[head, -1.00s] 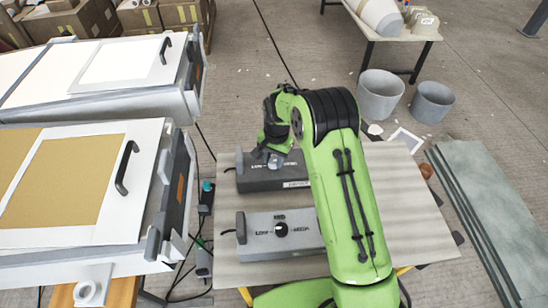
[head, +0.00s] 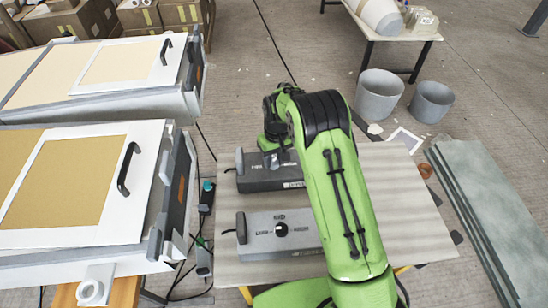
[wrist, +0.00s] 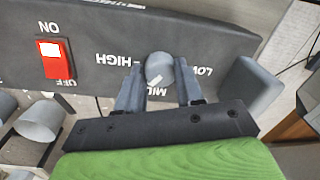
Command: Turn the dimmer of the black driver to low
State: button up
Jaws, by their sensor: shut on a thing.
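The black driver (head: 265,178) is the far, dark box on the table in the head view; my arm hides part of its top. It fills the upper part of the wrist view (wrist: 190,28). Its grey dimmer knob (wrist: 160,67) sits between the jaws of my gripper (wrist: 158,85), which is shut on it. The white mark on the knob points down toward the partly covered MID label. HIGH is to the left of the knob and LOW to the right. In the head view my gripper (head: 275,160) is at the top of this driver, largely hidden.
A red switch (wrist: 54,60) with ON and OFF marks is left of the knob. A lighter grey driver (head: 262,245) with a black knob (head: 281,229) stands nearer on the table (head: 400,200). Two light boxes (head: 125,155) (head: 95,104) are at left. Grey buckets (head: 380,95) stand behind.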

jog(key=n, duration=0.4)
jog(key=shift+n, duration=0.4)
jog(key=n, duration=0.3)
jog(key=shift+w+n, duration=0.1)
jog(key=shift+n, duration=0.2)
jog(key=n, duration=0.3)
jog(key=shift+a+n, duration=0.1)
jog(key=shift+n, duration=0.2)
jog(key=n+b, duration=0.1)
jog(key=n, duration=0.2)
jog(key=shift+n+h, duration=0.3)
jog(key=n+b, duration=0.1)
jog(key=n, duration=0.4)
jog(key=n+b, duration=0.2)
jog(key=n, duration=0.2)
jog(key=shift+h, duration=0.3)
jog(key=shift+n, duration=0.4)
jog(key=o, duration=1)
